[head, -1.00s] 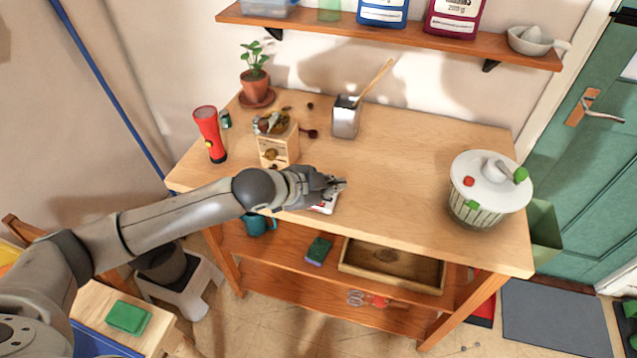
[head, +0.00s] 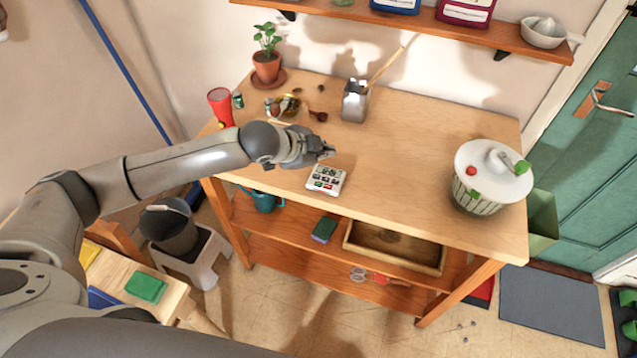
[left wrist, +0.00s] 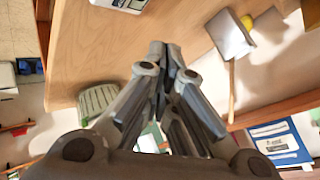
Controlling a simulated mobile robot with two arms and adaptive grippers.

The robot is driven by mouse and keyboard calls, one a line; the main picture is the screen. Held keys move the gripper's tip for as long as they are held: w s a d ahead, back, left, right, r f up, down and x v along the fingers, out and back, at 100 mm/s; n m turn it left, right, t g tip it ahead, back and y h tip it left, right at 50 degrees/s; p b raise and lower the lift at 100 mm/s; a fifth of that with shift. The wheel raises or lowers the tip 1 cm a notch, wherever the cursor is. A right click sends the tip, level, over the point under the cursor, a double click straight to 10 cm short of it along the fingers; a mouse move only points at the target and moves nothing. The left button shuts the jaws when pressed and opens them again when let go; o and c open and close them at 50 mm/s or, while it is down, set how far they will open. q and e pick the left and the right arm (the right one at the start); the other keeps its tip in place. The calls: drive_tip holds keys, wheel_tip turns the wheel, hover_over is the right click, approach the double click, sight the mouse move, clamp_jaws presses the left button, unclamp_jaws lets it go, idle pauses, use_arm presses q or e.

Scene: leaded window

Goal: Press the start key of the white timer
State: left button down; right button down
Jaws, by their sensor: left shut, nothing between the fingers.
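The white timer (head: 326,179) lies on the wooden table near its front edge, with dark, red and green keys on its face. Part of it also shows at the top edge of the left wrist view (left wrist: 125,3). My left gripper (head: 331,150) is shut and empty, just behind the timer and above the table, apart from it. In the left wrist view the fingertips of my left gripper (left wrist: 165,48) are together with nothing between them. Which key is the start key is too small to tell. My right gripper is not in view.
A white-lidded spinner (head: 490,178) stands at the right. A red flashlight (head: 221,106) and potted plant (head: 267,62) are at the left. The tabletop (head: 410,150) between pot and spinner is clear.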

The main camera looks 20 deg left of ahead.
use_arm(q)
drive_tip(key=b, duration=0.6)
hover_over(318, 184)
drive_tip(key=d, duration=0.1)
wheel_tip(318, 184, down, 6)
drive_tip(key=shift+s+f, duration=0.1)
drive_tip(key=shift+f, duration=0.05)
drive_tip(key=shift+f+b, duration=0.35)
drive_tip(key=shift+f, duration=0.7)
drive_tip(key=shift+f, duration=0.1)
drive_tip(key=shift+f, duration=0.3)
drive_tip(key=shift+f, duration=0.35)
idle(0.4)
drive_tip(key=shift+r, duration=0.1)
drive_tip(key=shift+r+p, duration=0.65)
drive_tip(key=shift+p, duration=0.4)
